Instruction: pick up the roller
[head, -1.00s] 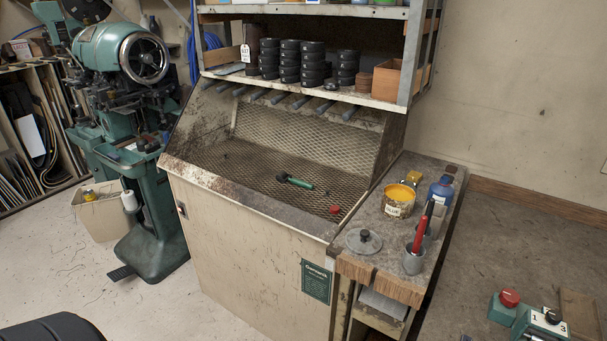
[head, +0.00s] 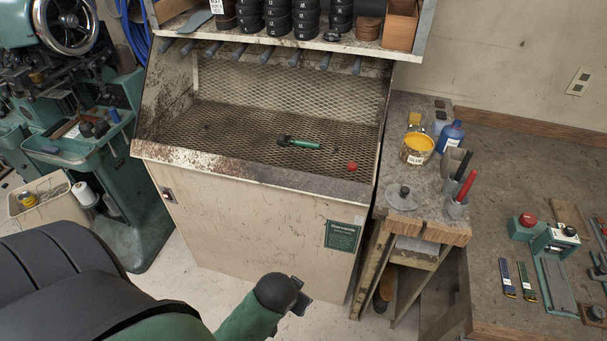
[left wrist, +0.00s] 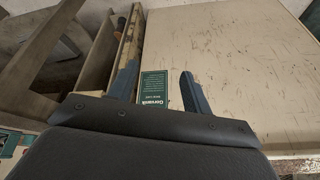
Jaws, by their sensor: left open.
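The roller (head: 300,143), with a green handle and a dark head at its left end, lies on the mesh floor of the open-fronted bench. My left gripper (head: 300,298) is low in front of the bench's cabinet, below and well apart from the roller. In the left wrist view my left gripper (left wrist: 158,78) is open and empty, with the cabinet's green label (left wrist: 153,86) showing between its fingers. The roller is not visible in the left wrist view. My right gripper is in neither view.
A red object (head: 352,167) lies on the mesh near the roller. The bench's front lip (head: 250,172) and side walls surround the mesh. Above is a shelf (head: 300,42) of black stacks. A side table at right holds a yellow pot (head: 417,149) and a blue bottle (head: 449,136).

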